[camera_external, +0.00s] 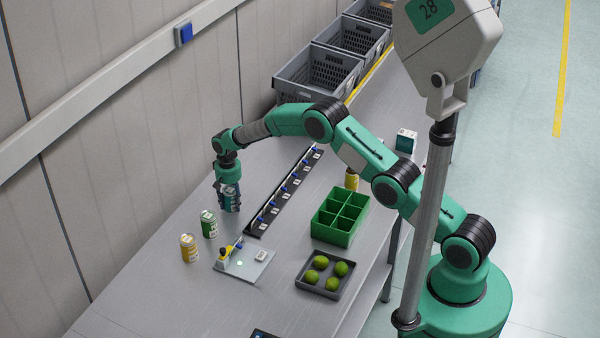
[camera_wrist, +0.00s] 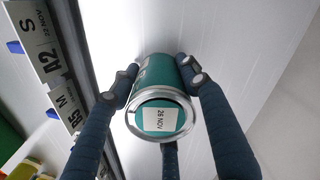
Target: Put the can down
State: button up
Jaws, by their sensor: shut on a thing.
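A teal can (camera_wrist: 157,75) with a silver rim and a white label reading "26 NOV" is between the fingers of my gripper (camera_wrist: 162,78) in the wrist view. The fingers are shut on its sides, and a third finger shows behind it. In the external view my gripper (camera_external: 230,202) points down at the left part of the grey table, behind the other cans. The fingers largely hide the held can there. I cannot tell whether its base touches the table.
A green can (camera_external: 209,226) and a yellow can (camera_external: 189,250) stand in front of my gripper. A labelled black strip (camera_external: 285,197) with blue pegs lies to its right.

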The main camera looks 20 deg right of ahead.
jog(key=o, duration=1.4)
jog(key=shift+f, duration=0.1)
jog(key=shift+o, duration=0.2)
notch_tip(320, 180, up, 12)
jog(key=shift+r, duration=0.15)
dwell(0.4)
